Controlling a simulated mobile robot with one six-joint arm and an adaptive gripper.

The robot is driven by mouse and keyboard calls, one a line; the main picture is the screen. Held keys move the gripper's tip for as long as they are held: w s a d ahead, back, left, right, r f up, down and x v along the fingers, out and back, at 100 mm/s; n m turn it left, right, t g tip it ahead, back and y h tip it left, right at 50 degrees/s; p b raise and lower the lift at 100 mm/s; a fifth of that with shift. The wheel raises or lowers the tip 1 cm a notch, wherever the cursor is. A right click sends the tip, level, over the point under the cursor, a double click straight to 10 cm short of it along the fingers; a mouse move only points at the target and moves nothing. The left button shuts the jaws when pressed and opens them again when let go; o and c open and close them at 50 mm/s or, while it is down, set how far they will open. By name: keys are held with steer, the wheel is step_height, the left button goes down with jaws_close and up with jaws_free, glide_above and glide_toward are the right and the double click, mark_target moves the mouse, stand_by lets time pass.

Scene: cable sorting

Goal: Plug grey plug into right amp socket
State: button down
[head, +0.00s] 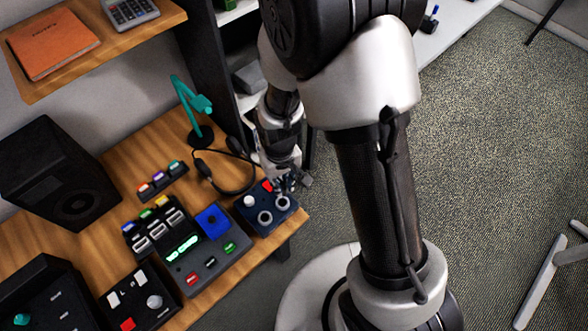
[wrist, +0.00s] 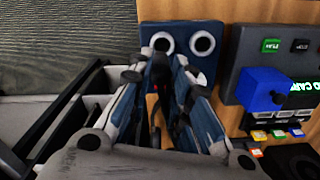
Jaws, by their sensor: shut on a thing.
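The amp (head: 265,208) is a dark blue box at the table's right corner, with a white knob, a red switch and two pale ring sockets side by side.
A console (head: 197,248) with a blue block and coloured buttons stands close beside the amp. Black headphones (head: 230,178) and a teal lamp (head: 192,98) are behind my gripper. Open floor lies right of the table.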

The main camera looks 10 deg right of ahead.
steer(key=shift+s+a+f+b, duration=0.1)
steer(key=shift+a+f+b, duration=0.15)
steer(key=shift+f+b, duration=1.6)
steer(key=shift+f, duration=0.6)
steer(key=shift+f+b, duration=0.95)
steer(key=shift+f, duration=0.25)
stand_by(0.5)
steer(key=c, duration=1.4)
jaws_free()
steer(key=shift+o, duration=0.3)
steer(key=o, duration=0.4)
steer(key=shift+r+p, duration=2.75)
steer(key=shift+r, duration=0.8)
